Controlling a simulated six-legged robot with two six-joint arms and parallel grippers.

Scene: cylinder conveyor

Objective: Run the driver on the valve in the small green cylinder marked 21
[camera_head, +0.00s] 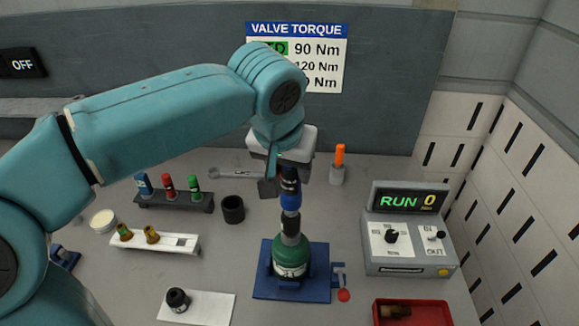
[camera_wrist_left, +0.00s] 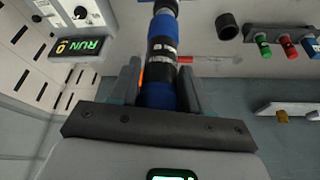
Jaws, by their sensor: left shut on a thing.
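The small green cylinder (camera_head: 291,256) stands upright in a blue clamp base (camera_head: 262,284). A white label shows on its front, but I cannot read its number. My left gripper (camera_head: 288,172) is shut on the blue and black driver (camera_head: 290,196), which points down over the cylinder. The driver's lower end meets a dark fitting (camera_head: 291,228) on top of the cylinder; the valve itself is hidden. In the left wrist view the driver (camera_wrist_left: 162,50) sits between the fingers (camera_wrist_left: 160,88). My right gripper is not in view.
A control box (camera_head: 409,235) at the right reads RUN 0, with a knob and a switch. A red tray (camera_head: 412,306) lies in front of it. Racks with coloured sockets (camera_head: 175,204) and fittings (camera_head: 160,241) stand left.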

